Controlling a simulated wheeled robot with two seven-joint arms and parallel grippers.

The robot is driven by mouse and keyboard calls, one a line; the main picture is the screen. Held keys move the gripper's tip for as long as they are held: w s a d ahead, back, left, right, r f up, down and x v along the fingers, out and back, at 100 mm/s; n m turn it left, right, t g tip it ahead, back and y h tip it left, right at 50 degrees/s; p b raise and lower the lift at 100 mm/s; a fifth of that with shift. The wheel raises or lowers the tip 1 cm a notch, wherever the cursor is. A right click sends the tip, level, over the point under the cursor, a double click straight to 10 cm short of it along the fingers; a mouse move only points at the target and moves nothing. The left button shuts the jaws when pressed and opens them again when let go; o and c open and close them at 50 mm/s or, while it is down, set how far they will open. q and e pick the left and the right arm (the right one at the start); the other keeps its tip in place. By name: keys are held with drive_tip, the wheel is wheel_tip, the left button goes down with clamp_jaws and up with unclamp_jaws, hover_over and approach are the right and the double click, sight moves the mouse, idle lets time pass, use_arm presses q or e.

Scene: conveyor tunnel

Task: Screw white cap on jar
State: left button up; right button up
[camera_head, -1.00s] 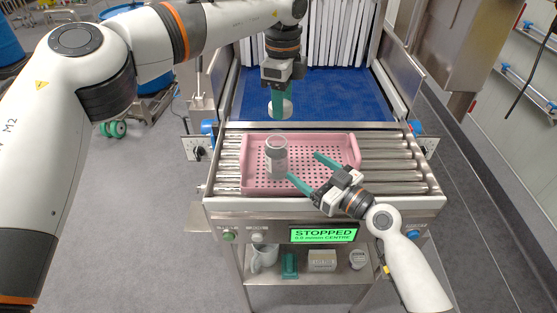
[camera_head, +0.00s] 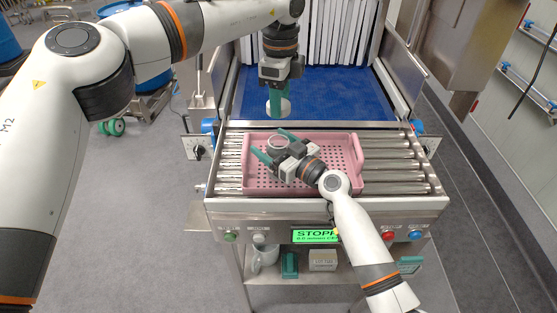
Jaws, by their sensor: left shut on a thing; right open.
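The jar (camera_head: 277,143) is clear and stands open at the top in the pink perforated tray (camera_head: 359,154). My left gripper (camera_head: 279,100) points down above and behind the jar. It is shut on the white cap (camera_head: 271,110), a pale disc at its fingertips, apart from the jar. My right gripper (camera_head: 268,143) is open at the jar, with one green finger on the near left side and the other on the far right side. The gripper body hides most of the jar's lower part, so I cannot tell whether the fingers touch it.
The tray rests on steel rollers (camera_head: 400,172), with free rollers to its right. Behind lies a blue belt (camera_head: 345,95) under white strip curtains (camera_head: 335,35). A green display (camera_head: 312,236) and buttons line the front edge. A lower shelf holds a jug (camera_head: 264,257) and boxes.

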use_arm(q)
drive_tip(key=shift+d, duration=0.1)
use_arm(e)
drive_tip(key=shift+c, duration=0.7)
drive_tip(key=c, duration=1.3)
use_arm(q)
drive_tip(key=shift+f, duration=2.45)
drive_tip(key=shift+f, duration=0.1)
drive_tip(key=shift+f, duration=0.8)
drive_tip(key=shift+f, duration=0.55)
